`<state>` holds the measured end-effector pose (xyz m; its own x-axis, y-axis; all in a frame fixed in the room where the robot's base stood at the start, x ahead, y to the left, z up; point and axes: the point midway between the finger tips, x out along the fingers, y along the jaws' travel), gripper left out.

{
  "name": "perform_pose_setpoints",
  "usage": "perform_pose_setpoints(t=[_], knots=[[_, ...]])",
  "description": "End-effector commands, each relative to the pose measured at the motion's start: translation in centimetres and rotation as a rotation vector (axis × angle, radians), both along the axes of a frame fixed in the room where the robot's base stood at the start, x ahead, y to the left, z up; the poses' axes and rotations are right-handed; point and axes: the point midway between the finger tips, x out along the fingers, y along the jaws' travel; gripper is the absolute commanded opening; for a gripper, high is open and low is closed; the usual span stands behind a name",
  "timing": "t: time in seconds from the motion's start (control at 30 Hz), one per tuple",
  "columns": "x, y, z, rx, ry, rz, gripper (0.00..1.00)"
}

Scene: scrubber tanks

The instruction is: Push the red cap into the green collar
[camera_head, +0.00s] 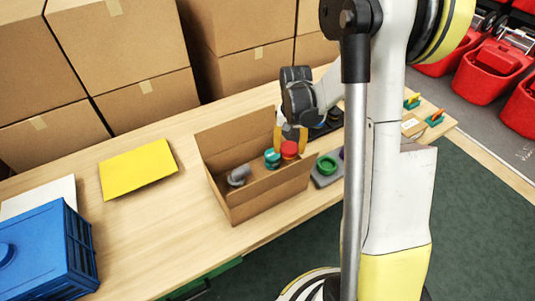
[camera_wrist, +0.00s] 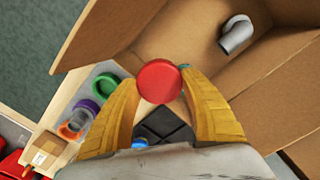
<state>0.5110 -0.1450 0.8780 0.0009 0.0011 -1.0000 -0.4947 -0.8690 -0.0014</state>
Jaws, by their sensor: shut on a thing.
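The red cap (camera_head: 289,149) is between the yellow fingers of my gripper (camera_head: 290,141), held above the open cardboard box near its right end. In the wrist view the round red face of the cap (camera_wrist: 159,82) sits between both fingertips, which are shut on it. The green collar (camera_head: 327,165) is on a grey base on the table, just right of the box and apart from the cap. In the wrist view the green collar (camera_wrist: 104,86) is left of my gripper, beside the box's edge.
The cardboard box (camera_head: 262,195) holds a grey pipe elbow (camera_head: 238,176). A teal round piece (camera_head: 272,158) shows beside the cap. A purple ring (camera_wrist: 86,107) and an orange ring (camera_wrist: 70,130) stand near the collar. A yellow sheet (camera_head: 138,170) and blue crate (camera_head: 45,250) are left.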

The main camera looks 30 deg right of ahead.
Motion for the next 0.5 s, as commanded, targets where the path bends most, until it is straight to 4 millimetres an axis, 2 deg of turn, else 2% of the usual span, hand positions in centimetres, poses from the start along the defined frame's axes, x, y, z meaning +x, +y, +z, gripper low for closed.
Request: perform_pose_setpoints(t=[0.03, 0.2, 0.33, 0.5], knots=[[-0.2, -2.7, 0.1, 0.000, 0.000, -0.084, 0.30], [-1.4, -9.7, -0.4, 0.000, 0.000, -0.322, 0.30], [-2.4, -13.2, -0.8, 0.000, 0.000, -0.445, 0.30], [-3.1, -15.1, -1.2, 0.000, 0.001, -0.514, 0.30]])
